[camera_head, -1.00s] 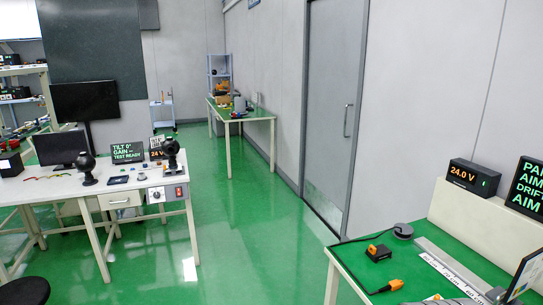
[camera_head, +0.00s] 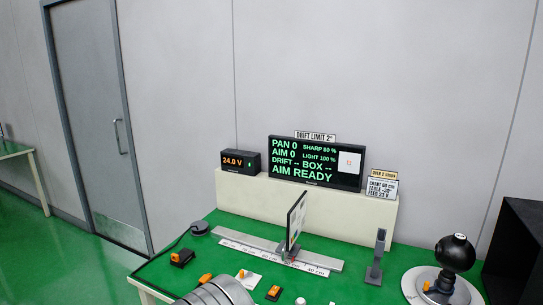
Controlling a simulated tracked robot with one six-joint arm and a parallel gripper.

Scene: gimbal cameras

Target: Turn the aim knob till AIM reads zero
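The black display (camera_head: 317,163) on the cream shelf shows PAN 0, AIM 0, SHARP 80 %, LIGHT 100 %, DRIFT --, BOX -- and AIM READY in green. A black camera ball (camera_head: 455,252) stands on a round base at the right of the green bench. I cannot tell which, if any, is the aim knob. A grey ribbed round part at the bottom edge may be my arm. My gripper's fingers are not in view.
An upright thin panel (camera_head: 297,219) stands on a ruler rail (camera_head: 250,251) mid-bench. A small grey post (camera_head: 377,262) stands to its right. A 24.0 V box (camera_head: 240,162) and small signs are on the shelf (camera_head: 240,190). A black box (camera_head: 515,250) is at far right. Green floor is clear at left.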

